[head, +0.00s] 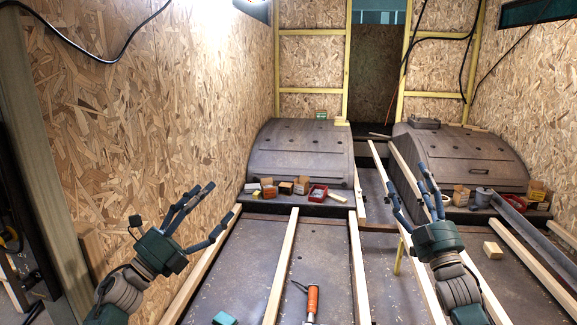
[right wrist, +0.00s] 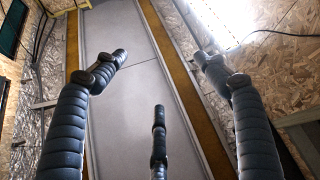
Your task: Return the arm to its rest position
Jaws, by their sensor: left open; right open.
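My left gripper (head: 199,213) is at the left in the head view, in front of the chipboard wall. Its dark blue fingers are spread open and empty. My right gripper (head: 418,196) is at the right in the head view, above the floor battens, with its fingers pointing up and away. It is open with nothing between the fingers. In the right wrist view its several dark ribbed fingers (right wrist: 158,135) stand apart, with only a grey panel and walls behind them. Neither gripper visibly touches anything.
Two wheel arches, left (head: 302,150) and right (head: 460,158), stand at the back with small boxes before them. An orange-handled tool (head: 312,299) and a teal block (head: 224,318) lie on the floor between pale battens (head: 283,262). A wood block (head: 493,250) lies right.

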